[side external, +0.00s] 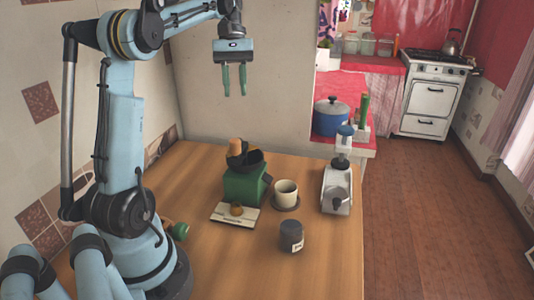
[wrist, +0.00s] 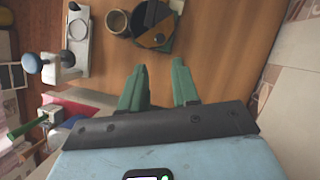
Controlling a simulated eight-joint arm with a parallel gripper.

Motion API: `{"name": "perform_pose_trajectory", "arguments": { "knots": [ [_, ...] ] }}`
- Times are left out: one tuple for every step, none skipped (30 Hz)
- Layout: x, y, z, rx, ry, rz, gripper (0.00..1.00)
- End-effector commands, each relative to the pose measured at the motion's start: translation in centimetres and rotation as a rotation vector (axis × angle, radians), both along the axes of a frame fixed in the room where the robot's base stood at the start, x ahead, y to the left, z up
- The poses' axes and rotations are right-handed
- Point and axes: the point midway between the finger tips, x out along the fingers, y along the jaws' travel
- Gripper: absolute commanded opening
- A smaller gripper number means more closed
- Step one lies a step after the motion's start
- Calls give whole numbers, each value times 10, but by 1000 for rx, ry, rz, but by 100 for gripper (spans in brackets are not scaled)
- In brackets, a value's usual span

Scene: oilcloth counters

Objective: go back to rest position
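My gripper (side external: 235,80) is raised high above the wooden counter (side external: 225,270) in the side view, pointing down. Its two green fingers are apart with nothing between them. In the wrist view the gripper (wrist: 160,75) also shows open and empty, with bare wood between and beyond the fingertips. Nothing touches the fingers.
Below stand a green box-shaped device (side external: 245,186) with a dark bowl on top, a scale (side external: 222,214), a cream cup (side external: 286,192) on a dark saucer, a dark jar (side external: 291,236) and a grey-white machine (side external: 338,190). A wall (side external: 240,115) rises behind the gripper. The counter's front is clear.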

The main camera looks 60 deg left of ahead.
Motion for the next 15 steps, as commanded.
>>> {"name": "perform_pose_trajectory", "arguments": {
  "knots": [
    [0,1,3,0,0,1,30],
    [1,2,4,0,0,1,30],
    [1,2,6,0,0,1,30],
    [1,3,7,0,0,1,30],
    [1,3,7,0,0,1,30],
    [1,3,8,0,0,1,30],
    [1,3,8,0,0,1,30],
    [1,3,8,0,0,1,30],
    [1,3,8,0,0,1,30],
    [1,3,8,0,0,1,30],
    [1,3,8,0,0,1,30],
    [1,3,8,0,0,1,30],
    [1,3,8,0,0,1,30],
    [1,3,8,0,0,1,30],
    [1,3,8,1,-1,-1,30]
  ]
}}
